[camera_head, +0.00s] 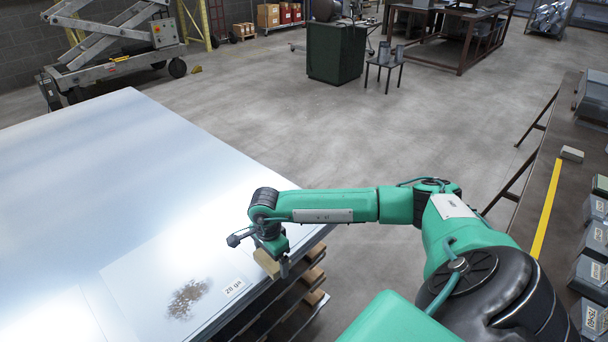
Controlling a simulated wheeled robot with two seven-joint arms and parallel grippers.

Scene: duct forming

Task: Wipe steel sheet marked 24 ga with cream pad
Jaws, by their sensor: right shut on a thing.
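My right gripper (272,256) is shut on a cream pad (265,263). It holds the pad above the right edge of the large steel-topped table, and a gap to the surface cannot be judged. A steel sheet (150,270) lies flat on that table, left of the gripper. It carries a dark brownish smudge (187,299) and a white label (233,288). The label seems to read 20 or 28 ga rather than 24 ga. Another sheet (55,318) shows at the lower left, with no readable mark. My left gripper is out of view.
The table (130,170) has wooden blocks and layers under its right edge. A bench with a yellow stripe (546,210) runs along the right, bearing a small pale block (572,153) and several labelled grey bins (588,278). Open floor lies between them. A green cabinet (336,52) stands farther back.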

